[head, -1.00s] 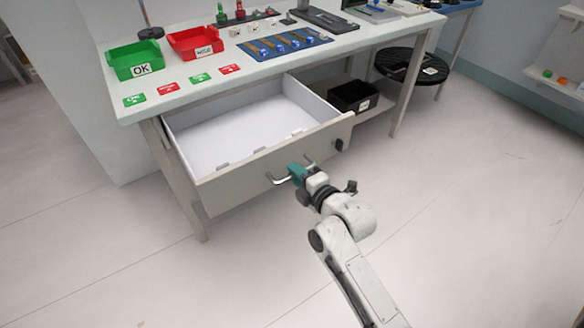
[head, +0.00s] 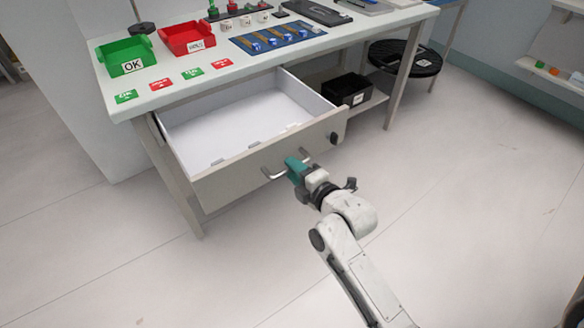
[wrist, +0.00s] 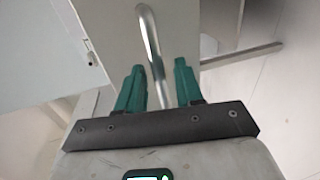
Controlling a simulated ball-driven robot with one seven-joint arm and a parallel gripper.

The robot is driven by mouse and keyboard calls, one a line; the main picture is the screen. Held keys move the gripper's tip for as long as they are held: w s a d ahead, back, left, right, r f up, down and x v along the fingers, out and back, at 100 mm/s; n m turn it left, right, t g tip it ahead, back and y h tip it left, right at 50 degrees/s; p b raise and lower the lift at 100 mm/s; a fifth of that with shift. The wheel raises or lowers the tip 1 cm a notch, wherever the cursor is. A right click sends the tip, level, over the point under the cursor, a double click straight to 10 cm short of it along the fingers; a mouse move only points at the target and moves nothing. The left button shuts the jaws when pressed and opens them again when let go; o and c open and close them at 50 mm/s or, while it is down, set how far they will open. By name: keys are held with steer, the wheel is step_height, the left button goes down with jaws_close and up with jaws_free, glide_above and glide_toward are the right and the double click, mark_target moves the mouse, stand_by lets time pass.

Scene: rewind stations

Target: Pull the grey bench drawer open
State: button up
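The grey bench drawer (head: 268,161) stands well out from under the bench, and its empty white inside shows in the head view. Its metal bar handle (head: 272,175) is on the front face. My gripper (head: 292,168) is at the handle, near its middle. In the wrist view the handle (wrist: 149,35) runs between the two teal fingers of my gripper (wrist: 159,75). A gap shows on each side of the bar, so the fingers are open around it and not clamped.
The bench top (head: 165,90) carries a green bin (head: 124,58), a red bin (head: 187,38) and a blue mat (head: 268,45). A black bin (head: 347,90) sits on the shelf right of the drawer. A round black stool (head: 405,58) is farther right. The floor before the drawer is clear.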

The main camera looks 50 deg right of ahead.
steer(key=v, duration=0.9)
steer(key=shift+s+p, duration=0.15)
steer(key=shift+p, duration=0.15)
